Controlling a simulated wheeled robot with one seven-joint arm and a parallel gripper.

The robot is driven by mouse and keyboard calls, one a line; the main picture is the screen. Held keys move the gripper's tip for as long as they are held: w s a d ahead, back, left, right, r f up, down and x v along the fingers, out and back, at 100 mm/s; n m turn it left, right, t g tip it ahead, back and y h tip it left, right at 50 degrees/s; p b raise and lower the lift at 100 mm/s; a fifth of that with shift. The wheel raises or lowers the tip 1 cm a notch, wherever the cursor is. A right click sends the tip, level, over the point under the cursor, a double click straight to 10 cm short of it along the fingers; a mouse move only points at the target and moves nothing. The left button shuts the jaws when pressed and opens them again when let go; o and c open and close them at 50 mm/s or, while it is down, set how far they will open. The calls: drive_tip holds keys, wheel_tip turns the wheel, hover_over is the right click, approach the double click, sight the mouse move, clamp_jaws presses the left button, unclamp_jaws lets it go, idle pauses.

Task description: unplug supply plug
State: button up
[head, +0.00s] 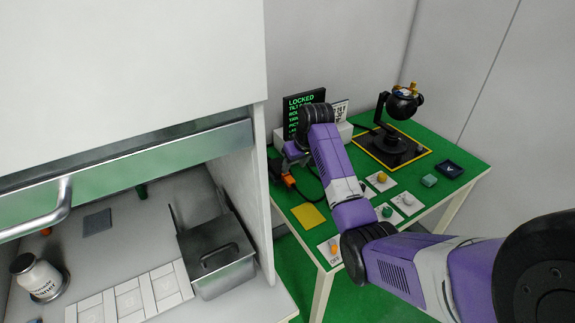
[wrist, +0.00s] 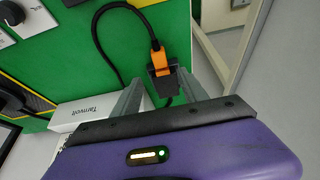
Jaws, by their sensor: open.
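The supply plug (wrist: 158,58) is orange, with a black cable looping away from it over the green table. It sits at a black socket block (wrist: 163,82) near the table edge and looks plugged in. In the head view the orange plug (head: 289,181) shows at the table's left edge, partly behind my arm. My gripper (wrist: 160,80) is open, its two grey fingers on either side of the black block and the plug's near end. I cannot tell whether they touch. In the head view the gripper (head: 287,158) is mostly hidden by my wrist.
A white box marked Tarnvolt (wrist: 86,112) lies left of my fingers. A screen reading LOCKED (head: 302,103) stands behind my wrist. The gimbal camera (head: 403,103) stands at the back right. Cards with knobs (head: 382,180) and a yellow square (head: 308,216) lie in front. A cabinet wall (head: 243,180) rises at left.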

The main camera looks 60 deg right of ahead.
sight(289, 178)
drive_tip(key=shift+s+a+f, duration=0.1)
drive_tip(key=shift+f, duration=0.1)
drive_tip(key=shift+x, duration=3.75)
clamp_jaws()
